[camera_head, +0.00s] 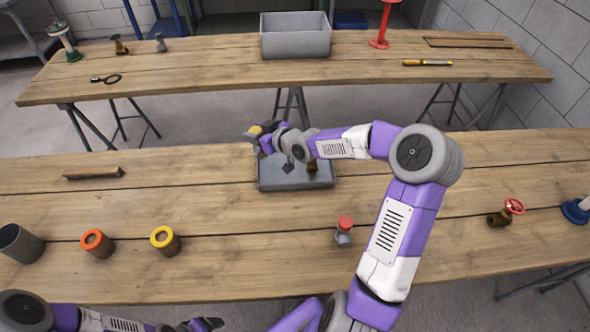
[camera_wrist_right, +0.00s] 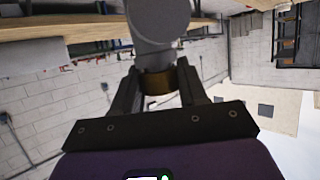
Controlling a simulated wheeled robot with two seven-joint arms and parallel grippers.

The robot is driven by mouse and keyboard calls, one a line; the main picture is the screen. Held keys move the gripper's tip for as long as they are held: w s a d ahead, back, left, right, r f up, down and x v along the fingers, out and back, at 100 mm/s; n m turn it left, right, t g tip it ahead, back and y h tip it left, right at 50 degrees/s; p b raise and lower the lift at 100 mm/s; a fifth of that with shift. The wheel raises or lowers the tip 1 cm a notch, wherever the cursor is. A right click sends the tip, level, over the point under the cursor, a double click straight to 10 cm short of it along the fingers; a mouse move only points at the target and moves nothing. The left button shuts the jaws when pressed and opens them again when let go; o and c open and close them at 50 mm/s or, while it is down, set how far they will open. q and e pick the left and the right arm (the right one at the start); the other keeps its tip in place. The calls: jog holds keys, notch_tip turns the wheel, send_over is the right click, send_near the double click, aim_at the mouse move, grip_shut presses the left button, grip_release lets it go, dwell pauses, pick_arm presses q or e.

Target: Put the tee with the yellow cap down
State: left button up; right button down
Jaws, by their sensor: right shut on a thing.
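The tee with the yellow cap (camera_head: 255,131) is held by my right gripper (camera_head: 264,142) above the far left corner of the grey tray (camera_head: 296,185) on the near table. In the right wrist view a grey pipe body (camera_wrist_right: 158,22) sticks out past the shut fingers, with a brass-coloured band (camera_wrist_right: 158,82) between them. The yellow cap does not show clearly there. My forearm hides part of the tray. My left gripper (camera_head: 207,324) is low at the bottom edge; its fingers are too small to read.
Orange-ringed (camera_head: 97,244) and yellow-ringed (camera_head: 165,241) cylinders and a grey cup (camera_head: 20,244) stand at left. A brass valve (camera_head: 499,218) is at right. Bare wood lies left of the tray.

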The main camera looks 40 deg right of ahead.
jog(key=d+f+b, duration=0.1)
jog(key=f, duration=0.2)
jog(key=d+f+b, duration=0.2)
jog(key=f, duration=0.2)
jog(key=d+f+b, duration=0.1)
jog(key=f+b, duration=0.1)
jog(key=f, duration=0.2)
jog(key=shift+s+d+f, duration=0.1)
jog(key=shift+s+d, duration=0.15)
jog(key=shift+d, duration=0.15)
jog(key=c, duration=0.6)
grip_release()
jog(key=shift+s, duration=0.1)
jog(key=shift+o, duration=0.2)
jog(key=p+v, duration=0.5)
jog(key=v, duration=0.7)
